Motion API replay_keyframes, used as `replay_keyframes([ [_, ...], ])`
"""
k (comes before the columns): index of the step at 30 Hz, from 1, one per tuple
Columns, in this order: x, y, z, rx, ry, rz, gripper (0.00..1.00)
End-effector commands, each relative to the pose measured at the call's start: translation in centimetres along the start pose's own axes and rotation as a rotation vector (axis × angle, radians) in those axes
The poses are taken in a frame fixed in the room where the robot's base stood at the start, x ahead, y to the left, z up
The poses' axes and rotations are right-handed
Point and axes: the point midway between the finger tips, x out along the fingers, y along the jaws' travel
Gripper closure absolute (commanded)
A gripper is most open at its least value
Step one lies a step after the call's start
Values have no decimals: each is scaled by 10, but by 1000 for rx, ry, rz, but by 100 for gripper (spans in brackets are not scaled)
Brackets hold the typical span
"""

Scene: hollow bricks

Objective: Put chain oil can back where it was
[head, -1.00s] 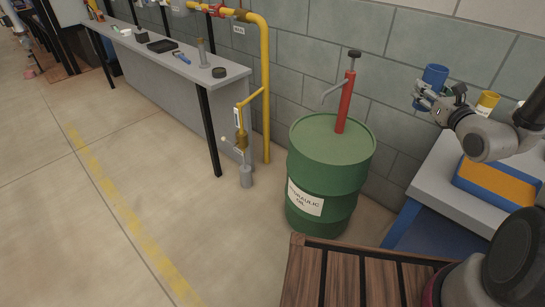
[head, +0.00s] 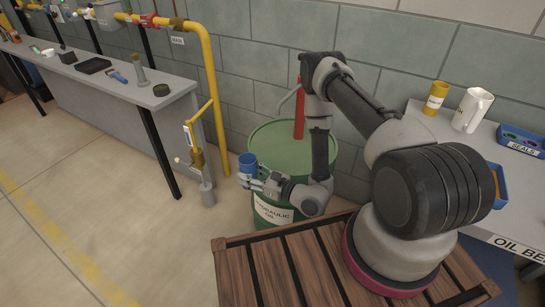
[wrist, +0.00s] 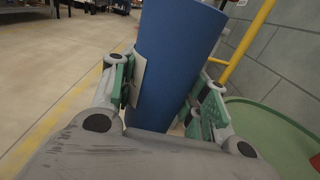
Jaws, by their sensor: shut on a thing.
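My gripper (head: 254,179) is shut on a blue can (head: 248,162), which is held roughly upright in the air in front of the green drum's left side. In the wrist view the blue can (wrist: 172,62) stands between the two green-padded fingers, with part of a pale label showing. The label's text cannot be read, so I cannot tell whether it is the chain oil can. A yellow can (head: 436,97) with a pale label stands on the right bench.
The green hydraulic oil drum (head: 272,140) with a red pump (head: 299,110) stands behind my arm. A white jug (head: 473,109) and a blue seals bin (head: 522,141) are on the right bench (head: 425,120). A grey bench (head: 140,95) with tools is left. Floor at left is clear.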

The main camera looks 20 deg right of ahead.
Motion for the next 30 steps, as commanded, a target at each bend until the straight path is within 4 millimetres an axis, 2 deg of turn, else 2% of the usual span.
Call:
replay_keyframes([
  [9,0,-93,2,-7,-3,-6,90],
  [15,0,-140,1,-5,-1,-4,90],
  [22,0,-161,1,-3,-1,-4,90],
  [24,0,-173,2,-5,-2,-4,90],
  [27,0,-168,-21,1,1,-2,90],
  [30,0,-169,-32,0,0,-2,90],
])
